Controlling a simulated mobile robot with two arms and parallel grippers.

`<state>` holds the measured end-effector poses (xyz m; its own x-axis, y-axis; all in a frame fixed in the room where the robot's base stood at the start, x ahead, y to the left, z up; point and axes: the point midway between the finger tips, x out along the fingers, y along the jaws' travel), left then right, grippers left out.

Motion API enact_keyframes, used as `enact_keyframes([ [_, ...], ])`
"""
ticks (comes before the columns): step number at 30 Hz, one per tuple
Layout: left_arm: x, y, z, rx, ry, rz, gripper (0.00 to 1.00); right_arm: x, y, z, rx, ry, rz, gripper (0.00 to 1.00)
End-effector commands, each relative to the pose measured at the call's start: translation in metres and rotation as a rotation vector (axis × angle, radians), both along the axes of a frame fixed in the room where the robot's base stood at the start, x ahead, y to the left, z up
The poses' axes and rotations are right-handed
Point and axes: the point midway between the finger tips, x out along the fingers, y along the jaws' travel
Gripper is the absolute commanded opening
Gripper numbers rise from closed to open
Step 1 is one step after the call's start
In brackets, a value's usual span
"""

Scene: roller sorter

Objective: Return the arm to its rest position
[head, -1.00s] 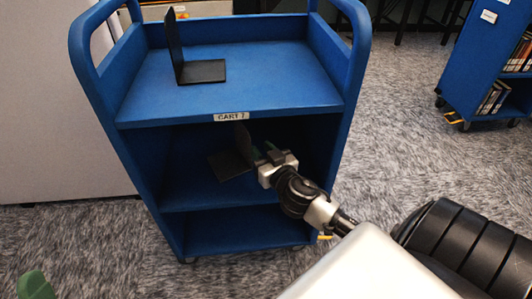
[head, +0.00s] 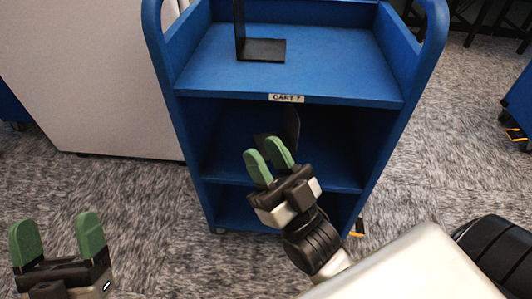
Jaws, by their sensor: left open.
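My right gripper (head: 262,147) is in front of the blue cart (head: 290,78). It points up and to the left, with its two green fingers a little apart and nothing visible between them. It overlaps the cart's middle shelf opening in the picture. My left gripper (head: 58,228) is at the lower left over the floor, fingers up, open and empty. A black bookend (head: 291,128) stands on the middle shelf behind the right gripper, which partly hides it. Another black bookend (head: 261,50) stands on the top shelf.
A label reading CART 7 (head: 286,98) is on the top shelf's front edge. A pale panel (head: 90,80) stands left of the cart. Another blue unit (head: 520,100) is at the right edge. Grey carpet (head: 130,195) is open between my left gripper and the cart.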

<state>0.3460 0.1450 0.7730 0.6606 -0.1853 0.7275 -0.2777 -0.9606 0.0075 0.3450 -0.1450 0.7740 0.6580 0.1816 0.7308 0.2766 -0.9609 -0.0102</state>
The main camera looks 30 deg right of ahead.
Motion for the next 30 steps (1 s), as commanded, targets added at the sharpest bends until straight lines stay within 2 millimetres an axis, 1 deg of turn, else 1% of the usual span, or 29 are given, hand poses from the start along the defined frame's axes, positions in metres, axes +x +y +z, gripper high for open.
enact_keyframes([
  [12,0.000,0.000,0.000,0.000,0.002,-0.001,0.77,0.001,0.000,-0.001,-0.004,0.007,0.001,0.30],
  [14,0.005,-0.001,-0.003,0.007,0.025,0.000,0.77,0.006,0.001,-0.003,-0.011,0.027,0.000,0.30],
  [17,0.024,-0.006,-0.017,0.035,0.119,0.003,0.77,0.025,0.006,-0.017,-0.039,0.122,-0.002,0.30],
  [20,0.052,-0.012,-0.051,0.088,0.297,0.007,0.77,0.052,0.012,-0.051,-0.092,0.300,-0.005,0.30],
  [21,0.061,-0.013,-0.071,0.113,0.384,0.009,0.77,0.062,0.014,-0.071,-0.117,0.387,-0.007,0.30],
  [23,0.072,-0.015,-0.103,0.153,0.519,0.013,0.77,0.073,0.015,-0.104,-0.157,0.523,-0.011,0.30],
  [24,0.076,-0.014,-0.126,0.178,0.610,0.016,0.77,0.076,0.015,-0.127,-0.182,0.614,-0.013,0.30],
  [26,0.076,-0.012,-0.161,0.216,0.747,0.019,0.77,0.076,0.012,-0.162,-0.219,0.750,-0.016,0.30],
  [27,0.072,-0.010,-0.185,0.240,0.836,0.021,0.77,0.073,0.010,-0.185,-0.244,0.841,-0.019,0.30],
  [29,0.062,-0.005,-0.219,0.278,0.973,0.025,0.77,0.062,0.005,-0.219,-0.281,0.978,-0.023,0.30],
  [30,0.051,0.000,-0.240,0.301,1.064,0.027,0.77,0.052,0.000,-0.241,-0.305,1.068,-0.025,0.30],
])
